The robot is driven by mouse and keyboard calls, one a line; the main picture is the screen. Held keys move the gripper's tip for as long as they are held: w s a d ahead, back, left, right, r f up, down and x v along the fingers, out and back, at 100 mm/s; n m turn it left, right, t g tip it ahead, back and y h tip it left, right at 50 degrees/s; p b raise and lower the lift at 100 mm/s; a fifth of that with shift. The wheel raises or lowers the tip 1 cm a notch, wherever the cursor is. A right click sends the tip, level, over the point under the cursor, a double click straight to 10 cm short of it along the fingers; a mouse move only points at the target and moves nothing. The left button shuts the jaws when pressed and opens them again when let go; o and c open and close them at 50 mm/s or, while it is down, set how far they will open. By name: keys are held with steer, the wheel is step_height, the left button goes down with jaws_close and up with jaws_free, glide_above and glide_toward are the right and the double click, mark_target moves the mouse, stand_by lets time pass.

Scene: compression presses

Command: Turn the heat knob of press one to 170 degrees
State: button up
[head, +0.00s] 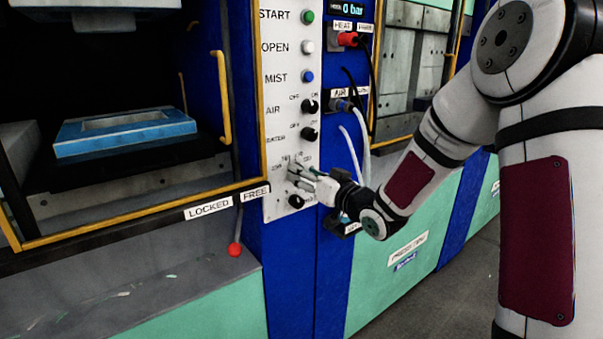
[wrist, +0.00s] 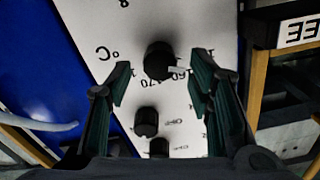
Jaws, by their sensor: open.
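The heat knob (wrist: 158,60) is black and round with a white pointer, seen upside down in the wrist view on the white control panel (wrist: 95,30). Its pointer points right and slightly down, by the 160 mark; the 170 mark lies to the left of that. A °C label is left of the knob. My gripper (wrist: 160,72) is open, one finger on each side of the knob, with gaps visible; contact cannot be told. In the head view my gripper (head: 304,177) is at the lower panel and hides this knob.
Above my gripper are the water knob (head: 309,134) and air knob (head: 309,106); another black knob (head: 296,201) is just below. A yellow-edged press opening (head: 225,95) lies left. Hoses (head: 360,135) hang at the right, close to my wrist.

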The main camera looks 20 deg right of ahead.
steer(key=shift+x, duration=0.95)
jaws_close()
